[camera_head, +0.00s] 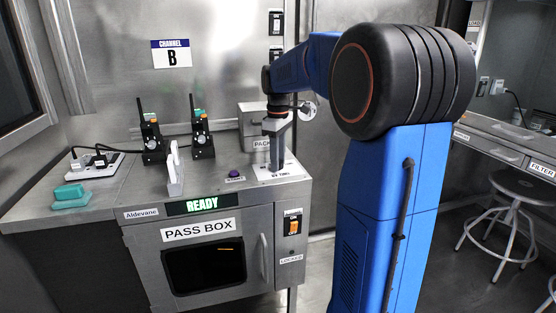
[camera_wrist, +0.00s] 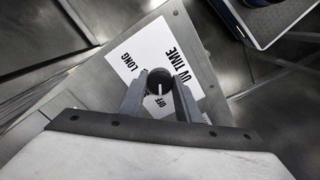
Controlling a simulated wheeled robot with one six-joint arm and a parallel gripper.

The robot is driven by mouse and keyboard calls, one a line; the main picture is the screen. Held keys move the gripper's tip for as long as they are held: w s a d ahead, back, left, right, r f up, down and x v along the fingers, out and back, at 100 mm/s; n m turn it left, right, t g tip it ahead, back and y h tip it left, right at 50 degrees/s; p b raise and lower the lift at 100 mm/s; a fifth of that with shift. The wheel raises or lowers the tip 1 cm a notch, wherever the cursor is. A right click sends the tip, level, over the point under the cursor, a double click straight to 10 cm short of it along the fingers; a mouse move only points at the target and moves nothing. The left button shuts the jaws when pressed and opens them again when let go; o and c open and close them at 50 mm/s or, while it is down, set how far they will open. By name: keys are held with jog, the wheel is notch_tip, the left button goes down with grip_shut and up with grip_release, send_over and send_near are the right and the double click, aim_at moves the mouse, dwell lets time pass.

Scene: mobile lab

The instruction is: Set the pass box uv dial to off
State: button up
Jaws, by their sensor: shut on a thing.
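The UV dial is a round black knob (camera_wrist: 160,78) with a white pointer line, on a white plate (camera_wrist: 148,45) marked UV TIME, LONG and OFF in the wrist view. The pointer lies in the knob's lower half, roughly towards OFF (camera_wrist: 168,110); exact alignment is unclear. My gripper (camera_wrist: 160,94) is shut on the knob, one finger on each side. In the head view my gripper (camera_head: 277,163) points straight down onto the plate (camera_head: 290,172) at the right of the pass box top; the knob is hidden there. The pass box (camera_head: 170,263) shows a green READY display.
A grey box (camera_head: 253,120) stands behind my gripper. A stool (camera_head: 515,205) is at the right.

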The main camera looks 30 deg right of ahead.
jog(key=o, duration=1.1)
jog(key=shift+c, duration=0.2)
notch_tip(320, 180, up, 18)
jog(key=shift+f, duration=0.25)
jog(key=s+a+f+m+t, duration=0.1)
jog(key=s+a+f+m, duration=0.1)
jog(key=s+a+f, duration=0.45)
jog(key=s+a+f+m+t, duration=0.1)
jog(key=s+a+f+m, duration=0.2)
jog(key=s, duration=0.6)
jog(key=s+a+f+m+t, duration=0.1)
jog(key=s+a+f, duration=0.2)
jog(key=s+f, duration=0.4)
jog(key=s+a+f+t, duration=0.1)
jog(key=s+a+f, duration=0.2)
jog(key=s+f, duration=0.4)
notch_tip(320, 180, down, 3)
jog(key=shift+s+a+f+m+t, duration=0.1)
jog(key=shift+s+a+m+t, duration=0.1)
jog(key=shift+s+m+t, duration=0.15)
